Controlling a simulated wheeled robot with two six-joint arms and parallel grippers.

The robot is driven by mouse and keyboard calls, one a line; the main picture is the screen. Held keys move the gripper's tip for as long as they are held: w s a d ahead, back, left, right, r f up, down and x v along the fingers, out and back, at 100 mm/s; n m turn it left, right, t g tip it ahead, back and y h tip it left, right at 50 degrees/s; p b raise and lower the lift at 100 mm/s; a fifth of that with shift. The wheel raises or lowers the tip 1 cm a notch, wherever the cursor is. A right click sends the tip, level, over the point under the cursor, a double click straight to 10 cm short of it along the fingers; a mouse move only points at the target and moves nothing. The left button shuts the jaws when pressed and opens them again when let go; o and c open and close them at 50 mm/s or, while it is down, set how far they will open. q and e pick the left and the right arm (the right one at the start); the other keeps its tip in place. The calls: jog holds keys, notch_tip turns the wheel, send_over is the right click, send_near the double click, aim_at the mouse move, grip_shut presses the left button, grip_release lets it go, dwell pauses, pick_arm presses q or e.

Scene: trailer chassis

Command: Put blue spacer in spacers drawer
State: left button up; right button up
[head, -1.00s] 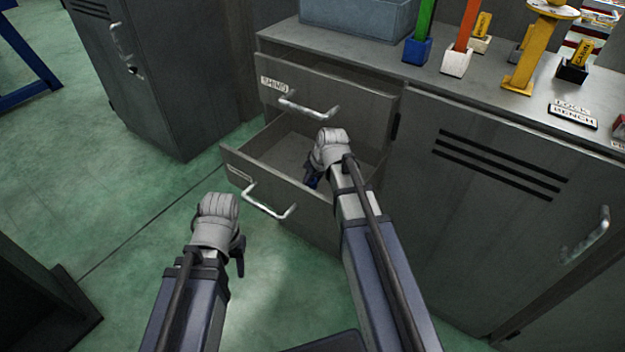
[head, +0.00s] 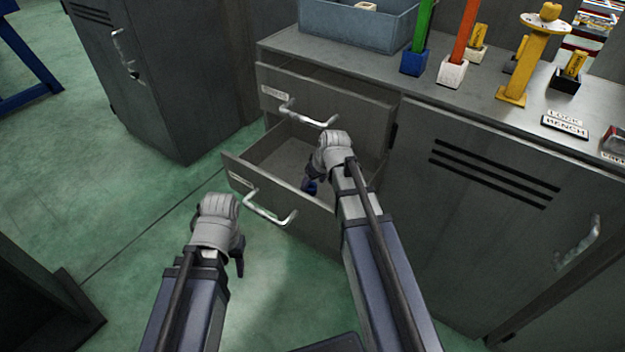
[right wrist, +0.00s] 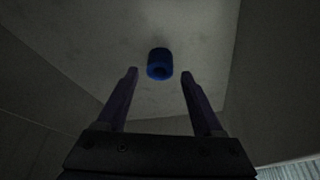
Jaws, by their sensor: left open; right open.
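The blue spacer (right wrist: 159,64) is a short blue cylinder with a hole. In the right wrist view it lies on the drawer floor, beyond and between my fingertips and apart from them. A bit of blue (head: 311,187) shows beside my right gripper in the head view. My right gripper (right wrist: 159,75) is open and empty, inside the open lower drawer (head: 268,164); it also shows in the head view (head: 309,182). The drawer's label is too small to read. My left gripper (head: 239,262) is open and empty over the floor, left of the drawer.
An upper drawer (head: 330,95) with a label and handle stands slightly open above. On the bench top (head: 470,95) are a blue-grey bin (head: 355,28), coloured posts in blocks, a yellow stand (head: 525,60) and a sign. A grey cabinet (head: 165,80) stands at the left. The green floor is clear.

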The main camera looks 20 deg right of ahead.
jog(key=a+p+v, duration=0.1)
jog(key=p+v, duration=0.6)
jog(key=v, duration=0.2)
jog(key=shift+d+r+p, duration=0.2)
jog(key=shift+d+p, duration=0.1)
jog(key=shift+d, duration=0.2)
jog(key=shift+c, duration=0.2)
dwell(0.4)
